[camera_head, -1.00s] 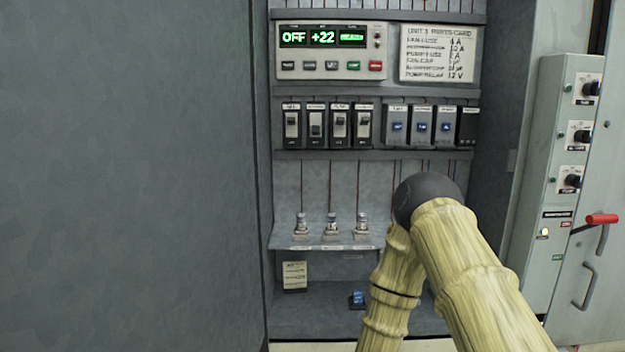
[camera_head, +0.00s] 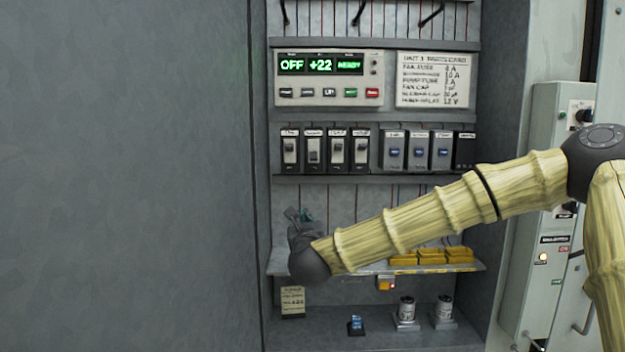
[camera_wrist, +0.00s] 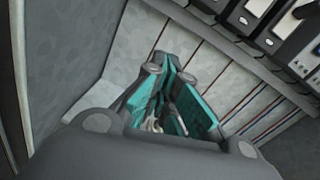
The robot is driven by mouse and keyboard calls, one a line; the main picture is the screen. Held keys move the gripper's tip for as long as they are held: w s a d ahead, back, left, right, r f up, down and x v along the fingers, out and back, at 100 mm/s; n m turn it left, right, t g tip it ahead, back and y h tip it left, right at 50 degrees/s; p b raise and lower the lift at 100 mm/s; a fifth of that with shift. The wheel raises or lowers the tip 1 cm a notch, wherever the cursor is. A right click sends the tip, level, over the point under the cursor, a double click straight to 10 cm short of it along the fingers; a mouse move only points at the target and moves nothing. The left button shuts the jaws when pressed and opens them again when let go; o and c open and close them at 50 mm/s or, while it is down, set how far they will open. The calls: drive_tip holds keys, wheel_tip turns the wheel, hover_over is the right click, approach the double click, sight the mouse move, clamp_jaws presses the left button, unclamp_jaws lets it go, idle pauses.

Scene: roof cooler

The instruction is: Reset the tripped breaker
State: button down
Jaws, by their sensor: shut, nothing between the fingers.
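A row of black breakers (camera_head: 326,150) with pale toggles sits on the middle shelf of the open cabinet. The second breaker from the left (camera_head: 314,152) has its toggle lower than the others. My gripper (camera_head: 297,214) is just below the left end of this row, apart from it. In the wrist view my gripper (camera_wrist: 172,72) shows its teal-padded fingers shut and empty, with breakers (camera_wrist: 272,38) at the upper right. The control display (camera_head: 321,65) above reads OFF, +22 and READY. My forearm hides part of the lower shelf.
Blue-marked relay blocks (camera_head: 417,151) stand right of the breakers. Yellow bins (camera_head: 431,257) sit on the lower shelf, with two cylindrical cans (camera_head: 443,309) below. The cabinet's left wall (camera_head: 257,200) is close to my gripper.

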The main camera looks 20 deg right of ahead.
sight(314, 156)
wheel_tip(314, 156, up, 6)
drive_tip(key=d+m+h, duration=0.1)
drive_tip(key=d+m, duration=0.1)
drive_tip(key=m, duration=0.1)
drive_tip(key=shift+d+r, duration=0.2)
drive_tip(key=shift+r, duration=0.05)
drive_tip(key=shift+w+d+r+p, duration=0.4)
drive_tip(key=shift+w+r+p, duration=0.3)
drive_tip(key=shift+w+p, duration=0.7)
drive_tip(key=shift+w+d+r+p, duration=0.35)
drive_tip(key=shift+w+r+p, duration=0.4)
drive_tip(key=shift+w+p, duration=0.55)
drive_tip(key=shift+w+d+r+p, duration=0.4)
drive_tip(key=shift+w+r+p, duration=0.3)
drive_tip(key=shift+w+p, duration=0.7)
drive_tip(key=shift+s, duration=0.15)
drive_tip(key=shift+b, duration=0.35)
